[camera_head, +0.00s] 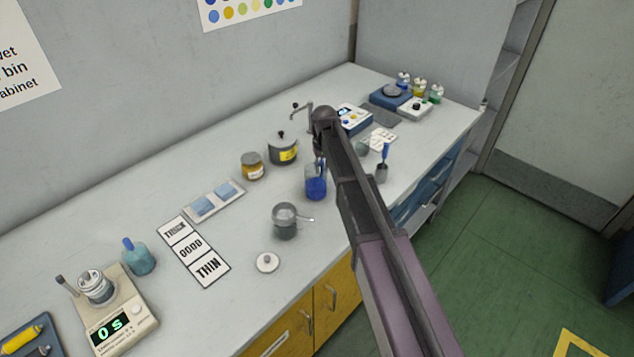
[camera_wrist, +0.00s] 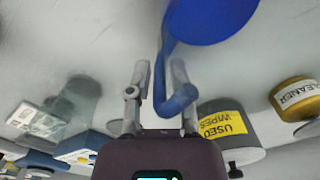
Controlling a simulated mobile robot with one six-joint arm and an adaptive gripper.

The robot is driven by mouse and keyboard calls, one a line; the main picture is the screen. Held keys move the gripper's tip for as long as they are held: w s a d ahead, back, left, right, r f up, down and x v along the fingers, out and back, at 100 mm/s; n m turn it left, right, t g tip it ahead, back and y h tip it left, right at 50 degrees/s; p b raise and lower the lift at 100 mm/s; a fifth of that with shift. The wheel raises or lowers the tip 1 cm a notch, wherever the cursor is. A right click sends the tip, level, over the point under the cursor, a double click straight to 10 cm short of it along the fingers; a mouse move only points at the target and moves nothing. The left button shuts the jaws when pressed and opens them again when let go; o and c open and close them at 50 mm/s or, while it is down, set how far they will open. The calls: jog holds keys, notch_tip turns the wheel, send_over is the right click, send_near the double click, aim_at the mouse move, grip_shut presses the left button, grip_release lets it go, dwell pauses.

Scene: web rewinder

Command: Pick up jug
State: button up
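The jug (camera_head: 316,186) is a small clear vessel with blue liquid, standing on the grey bench top. In the wrist view its round blue body (camera_wrist: 208,20) is at the top, and its handle (camera_wrist: 162,85) reaches down between my fingers. My gripper (camera_head: 319,160) is at the jug, partly hidden by my arm in the head view. In the wrist view my gripper (camera_wrist: 160,75) has its two fingers apart around the handle. The right finger is close to the handle, with a gap on the left; I cannot tell if it touches.
A grey used-wipes pot (camera_head: 283,150) and a cleaner jar (camera_head: 252,167) stand behind left. A clear cup with a handle (camera_head: 286,222) is in front left. A dark cup with a blue-handled tool (camera_head: 382,172) stands right. The bench's front edge runs beneath my arm.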

grip_shut()
jog(key=shift+r+p, duration=0.4)
jog(key=shift+p, duration=0.05)
jog(key=shift+r+p, duration=4.35)
jog(key=shift+r, duration=0.05)
jog(key=shift+r, duration=0.2)
